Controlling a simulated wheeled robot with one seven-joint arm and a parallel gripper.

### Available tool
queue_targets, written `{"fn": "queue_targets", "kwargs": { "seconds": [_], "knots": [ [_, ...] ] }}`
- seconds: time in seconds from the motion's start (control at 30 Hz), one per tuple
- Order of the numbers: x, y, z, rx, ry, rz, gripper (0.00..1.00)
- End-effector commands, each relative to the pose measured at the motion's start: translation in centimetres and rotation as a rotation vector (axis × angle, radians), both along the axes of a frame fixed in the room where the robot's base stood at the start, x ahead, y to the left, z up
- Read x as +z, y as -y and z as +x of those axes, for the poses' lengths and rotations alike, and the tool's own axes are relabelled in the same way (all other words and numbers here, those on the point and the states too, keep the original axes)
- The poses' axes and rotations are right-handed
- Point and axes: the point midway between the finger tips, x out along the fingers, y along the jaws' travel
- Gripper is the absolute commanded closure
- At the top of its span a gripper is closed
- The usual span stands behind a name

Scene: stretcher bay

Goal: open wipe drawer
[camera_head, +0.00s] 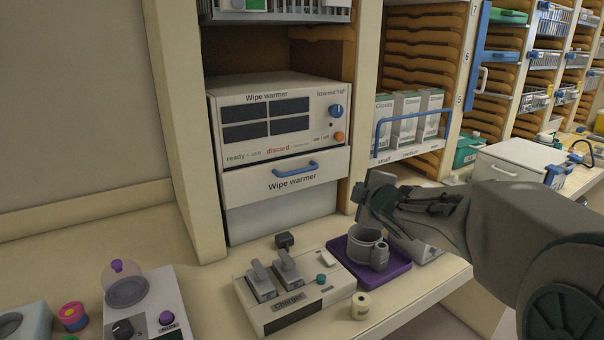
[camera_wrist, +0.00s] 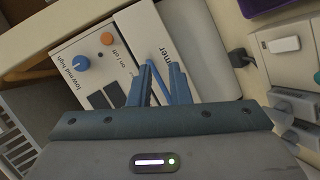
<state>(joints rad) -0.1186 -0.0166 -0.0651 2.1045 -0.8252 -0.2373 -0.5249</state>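The wipe warmer (camera_head: 270,110) is a white box in a shelf bay, with dark panels and a blue knob. Its drawer front (camera_head: 245,190), labelled "Wipe warmer", sits below and looks shut. The blue drawer handle (camera_head: 297,170) crosses the front; it also shows in the wrist view (camera_wrist: 153,72). My gripper (camera_head: 368,195) is to the right of the handle in the head view. In the wrist view my gripper (camera_wrist: 160,68) has its two fingers apart, one on each side of the handle in the picture. Contact with the handle cannot be made out.
Below stand a device with two grey levers (camera_head: 300,305), a purple tray (camera_head: 395,270) with a grey mug (camera_head: 362,248), and a small cream roll (camera_head: 360,305). Glove boxes (camera_head: 408,112) behind a blue rail are to the right. A wooden upright borders the bay.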

Motion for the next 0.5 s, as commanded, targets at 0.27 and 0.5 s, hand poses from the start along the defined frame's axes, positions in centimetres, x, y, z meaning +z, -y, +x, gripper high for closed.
{"fn": "queue_targets", "kwargs": {
  "seconds": [0.27,0.5],
  "knots": [
    [0.7,-6.9,3.0,0.386,0.219,-0.191,0.83],
    [0.5,-8.6,4.1,0.441,0.249,-0.212,0.83]
  ]
}}
